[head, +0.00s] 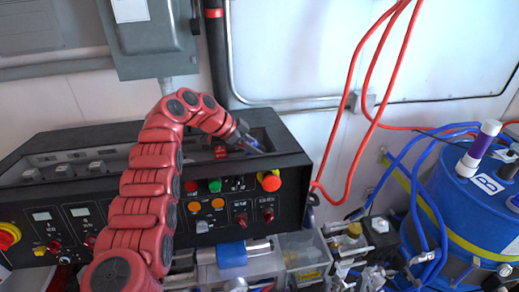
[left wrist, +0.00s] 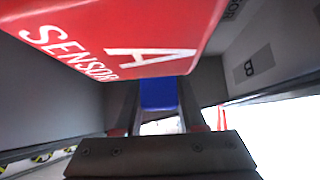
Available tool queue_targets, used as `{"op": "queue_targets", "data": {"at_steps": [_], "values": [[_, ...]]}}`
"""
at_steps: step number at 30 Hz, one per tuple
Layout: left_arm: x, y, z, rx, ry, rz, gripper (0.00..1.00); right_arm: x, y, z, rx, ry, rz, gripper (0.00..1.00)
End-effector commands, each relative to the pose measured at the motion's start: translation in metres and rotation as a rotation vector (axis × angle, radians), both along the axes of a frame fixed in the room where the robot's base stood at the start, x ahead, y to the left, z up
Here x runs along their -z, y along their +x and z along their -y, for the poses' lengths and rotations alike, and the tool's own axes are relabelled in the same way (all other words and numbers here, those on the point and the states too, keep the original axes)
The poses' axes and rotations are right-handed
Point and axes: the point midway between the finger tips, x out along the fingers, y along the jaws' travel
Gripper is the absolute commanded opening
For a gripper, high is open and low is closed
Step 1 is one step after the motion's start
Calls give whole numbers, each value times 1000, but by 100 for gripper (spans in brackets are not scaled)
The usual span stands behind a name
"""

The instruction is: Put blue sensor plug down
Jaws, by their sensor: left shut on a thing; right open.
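The red arm reaches from the lower left into the panel's recess. My left gripper (head: 247,144) is at its end, beside the red sensor block (head: 220,152). In the left wrist view, the red block (left wrist: 130,40), marked A SENSOR, fills the top, close to the camera. The blue sensor plug (left wrist: 158,94) shows between my left fingers, which are shut on it. I cannot tell if the plug touches the recess floor. My right gripper is open; I cannot pick out its place with certainty in the head view.
The black control panel (head: 285,190) has several buttons and a red knob (head: 270,181). Clear bins (head: 303,250) with small parts stand in front. A blue drum (head: 460,215) and red hoses (head: 352,85) are on the right.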

Motion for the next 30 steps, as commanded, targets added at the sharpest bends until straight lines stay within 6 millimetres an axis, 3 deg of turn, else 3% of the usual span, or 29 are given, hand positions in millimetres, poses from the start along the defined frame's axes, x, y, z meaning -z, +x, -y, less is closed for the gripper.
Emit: {"op": "queue_targets", "data": {"at_steps": [4,5,9,20,30], "values": [[0,0,0,0,0,0,0,1,0,0,0,0,0,69],[0,0,0,-1,0,1,45,1,0,0,0,0,0,69],[0,0,0,0,0,0,70,1,0,0,0,0,0,69],[-1,0,-1,-1,-1,1,70,3,0,0,0,0,0,69],[-27,-6,-30,-1,-1,1,70,30,0,0,0,0,0,69]]}}
